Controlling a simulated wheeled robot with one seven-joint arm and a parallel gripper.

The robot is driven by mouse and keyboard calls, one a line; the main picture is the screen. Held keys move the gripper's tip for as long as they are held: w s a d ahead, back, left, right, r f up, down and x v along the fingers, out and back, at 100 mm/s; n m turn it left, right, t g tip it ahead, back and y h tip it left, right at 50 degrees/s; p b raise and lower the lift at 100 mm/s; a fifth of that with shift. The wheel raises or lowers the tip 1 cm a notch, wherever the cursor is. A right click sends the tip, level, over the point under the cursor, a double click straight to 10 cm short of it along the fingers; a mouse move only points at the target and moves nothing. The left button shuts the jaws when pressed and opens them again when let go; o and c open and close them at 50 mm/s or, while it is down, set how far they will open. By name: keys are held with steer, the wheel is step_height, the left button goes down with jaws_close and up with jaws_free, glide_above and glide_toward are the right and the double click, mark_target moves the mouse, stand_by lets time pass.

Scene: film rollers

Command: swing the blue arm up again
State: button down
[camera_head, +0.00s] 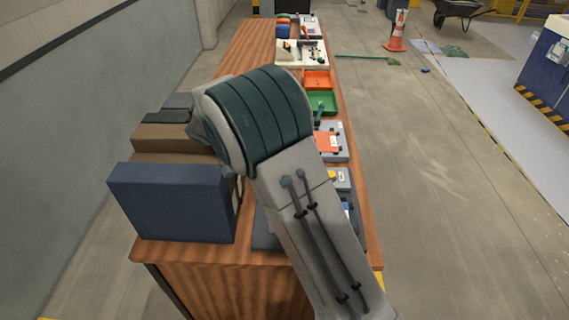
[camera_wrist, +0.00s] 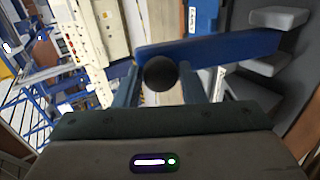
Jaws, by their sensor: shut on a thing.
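The blue arm (camera_wrist: 235,49) shows in the wrist view as a flat bar running from the middle to the upper right, slightly tilted. A round black knob (camera_wrist: 160,73) sits at its left end. My gripper (camera_wrist: 161,85) has one finger on each side of the knob and is shut on it. The far right end of the bar meets a dark area near grey blocks. In the head view my own arm covers the middle of the bench, and I cannot see my gripper or make out the blue arm there.
A wooden bench (camera_head: 240,48) carries a large dark blue box (camera_head: 175,200) at its near left. Green (camera_head: 321,102) and orange (camera_head: 316,79) trays and a grey unit with an orange panel (camera_head: 328,142) stand along its right side. The floor to the right is mostly clear, with a traffic cone (camera_head: 397,32) farther back.

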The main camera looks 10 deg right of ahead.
steer(key=shift+s+a+f, duration=0.1)
steer(key=shift+a+f, duration=0.15)
steer(key=shift+f, duration=0.25)
steer(key=c, duration=1.1)
jaws_free()
steer(key=shift+o, duration=0.3)
steer(key=shift+a, duration=0.1)
steer(key=shift+d+r, duration=0.15)
steer(key=shift+d, duration=0.05)
steer(key=shift+r, duration=0.1)
steer(key=r, duration=0.4)
steer(key=shift+d+r+b, duration=0.1)
steer(key=shift+d+b, duration=0.15)
steer(key=shift+b, duration=0.1)
steer(key=s+d+r+b, duration=0.1)
steer(key=s+d+r, duration=0.3)
steer(key=d, duration=0.6)
step_height(320, 180, up, 3)
steer(key=shift+d+f+b, duration=0.15)
steer(key=shift+d+b, duration=0.05)
steer(key=shift+b, duration=0.1)
